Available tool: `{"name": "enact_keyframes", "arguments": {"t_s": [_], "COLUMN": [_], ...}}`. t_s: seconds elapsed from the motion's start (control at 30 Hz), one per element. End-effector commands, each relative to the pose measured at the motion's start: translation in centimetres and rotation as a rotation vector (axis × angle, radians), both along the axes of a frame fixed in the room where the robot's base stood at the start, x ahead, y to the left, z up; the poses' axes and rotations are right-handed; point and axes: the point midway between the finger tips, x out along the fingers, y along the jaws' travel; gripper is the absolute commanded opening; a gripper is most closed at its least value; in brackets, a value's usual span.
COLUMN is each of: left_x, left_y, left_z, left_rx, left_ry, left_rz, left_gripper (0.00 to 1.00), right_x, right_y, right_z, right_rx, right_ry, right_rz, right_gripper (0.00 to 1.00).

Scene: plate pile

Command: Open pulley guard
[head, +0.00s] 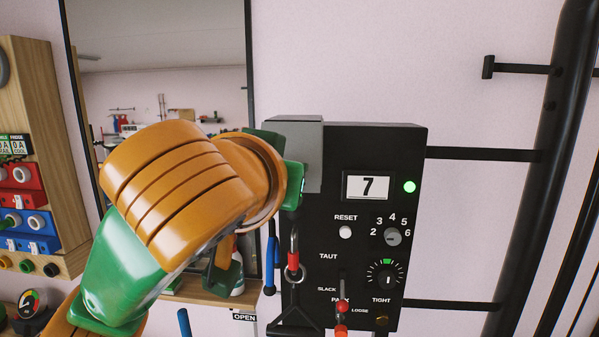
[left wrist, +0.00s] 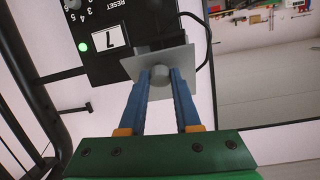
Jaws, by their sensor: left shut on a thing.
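The pulley guard looks to be the grey plate (head: 309,150) at the upper left corner of the black control box (head: 400,150). In the left wrist view the plate (left wrist: 190,62) faces me and carries a round grey knob (left wrist: 160,77). My left gripper (left wrist: 160,82) is shut on this knob, with a blue finger on each side of it. In the head view my orange and green left arm hides the fingers and the knob. The plate's edge stands clear of the box's front face. My right gripper is not in view.
The box has a display reading 7, a lit green lamp (head: 409,187), a reset button (head: 345,232) and dials. A red-banded hanging part (head: 293,262) is below the plate. A mirror (head: 160,85) is behind my arm. Black tubes (head: 560,150) stand at right.

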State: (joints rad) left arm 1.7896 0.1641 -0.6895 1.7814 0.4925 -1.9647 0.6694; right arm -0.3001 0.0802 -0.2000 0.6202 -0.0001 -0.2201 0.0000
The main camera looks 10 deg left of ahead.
Motion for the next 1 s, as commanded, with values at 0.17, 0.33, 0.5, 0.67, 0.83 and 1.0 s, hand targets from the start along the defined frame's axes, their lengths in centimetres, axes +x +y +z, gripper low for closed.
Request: {"name": "enact_keyframes", "arguments": {"t_s": [0.17, 0.33, 0.5, 0.67, 0.83, 1.0], "left_x": [0.0, 0.0, 0.0, -0.6, -3.0, -5.4], "left_y": [0.0, 0.0, 0.0, 0.0, 0.2, 0.4], "left_z": [-0.1, -0.1, 0.0, -0.1, 0.1, 0.8], "left_rx": [0.001, 0.0, 0.0, 0.002, 0.002, 0.0], "left_ry": [0.003, 0.001, 0.0, -0.003, -0.008, -0.005], "left_rz": [0.0, 0.0, 0.0, 0.0, 0.003, 0.002], "left_gripper": [0.37, 0.62, 0.62, 0.62, 0.62, 0.62], "right_x": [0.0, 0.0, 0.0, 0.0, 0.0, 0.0], "right_y": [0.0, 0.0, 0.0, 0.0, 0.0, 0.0], "right_z": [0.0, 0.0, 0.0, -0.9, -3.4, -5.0], "right_rx": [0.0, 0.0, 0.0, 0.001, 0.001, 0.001], "right_ry": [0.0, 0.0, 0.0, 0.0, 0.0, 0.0], "right_rz": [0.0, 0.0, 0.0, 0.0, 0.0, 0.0], "right_gripper": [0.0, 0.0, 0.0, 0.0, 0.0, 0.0]}}
